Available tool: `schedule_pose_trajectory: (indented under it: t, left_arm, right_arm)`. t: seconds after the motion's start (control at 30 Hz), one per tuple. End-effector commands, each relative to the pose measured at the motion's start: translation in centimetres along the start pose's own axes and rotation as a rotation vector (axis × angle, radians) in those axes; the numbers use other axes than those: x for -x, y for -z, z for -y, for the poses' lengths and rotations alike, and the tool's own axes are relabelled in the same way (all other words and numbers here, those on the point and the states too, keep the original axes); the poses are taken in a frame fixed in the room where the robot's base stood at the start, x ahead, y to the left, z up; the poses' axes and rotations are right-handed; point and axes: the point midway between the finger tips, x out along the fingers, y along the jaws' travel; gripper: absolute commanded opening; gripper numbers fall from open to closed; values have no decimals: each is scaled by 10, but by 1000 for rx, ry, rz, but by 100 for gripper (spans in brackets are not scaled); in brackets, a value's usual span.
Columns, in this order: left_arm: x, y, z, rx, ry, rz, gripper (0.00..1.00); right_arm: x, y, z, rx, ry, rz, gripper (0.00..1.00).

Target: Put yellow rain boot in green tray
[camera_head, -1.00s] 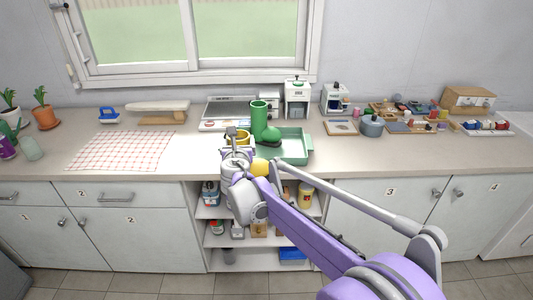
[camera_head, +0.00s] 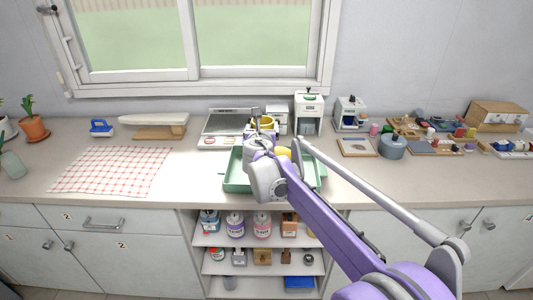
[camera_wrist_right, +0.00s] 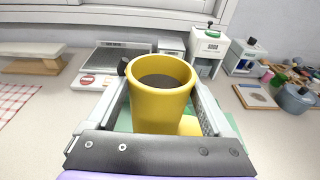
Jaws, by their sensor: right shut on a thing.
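The yellow rain boot (camera_head: 263,122) is upright in the jaws of my right gripper (camera_head: 261,134), above the green tray (camera_head: 236,181). In the right wrist view the boot (camera_wrist_right: 160,108) stands between the two fingers of the gripper (camera_wrist_right: 163,88), its dark round opening facing up. Its toe shows beside the gripper in the head view. My wrist and arm cover much of the tray's middle, and I cannot tell whether the sole touches the tray. My left gripper is not in view.
A grey-white appliance (camera_head: 229,127) stands behind the tray, with white machines (camera_head: 308,112) to its right. A grey pot (camera_head: 392,146) and small items stand farther right. A checked cloth (camera_head: 112,170) lies left, with bare counter between it and the tray.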

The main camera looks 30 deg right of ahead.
Motion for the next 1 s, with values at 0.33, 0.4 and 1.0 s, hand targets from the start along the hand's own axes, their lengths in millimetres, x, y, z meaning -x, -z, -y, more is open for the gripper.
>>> schedule_pose_trajectory:
  t: [0.33, 0.4, 1.0]
  left_arm:
    - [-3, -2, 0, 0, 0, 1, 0]
    - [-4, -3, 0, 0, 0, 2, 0]
    - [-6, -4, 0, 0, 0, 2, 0]
  right_arm:
    - [-9, 44, 0, 1, 0, 0, 0]
    - [-11, 54, 0, 1, 0, 0, 0]
    - [-14, 66, 0, 0, 0, 0, 100]
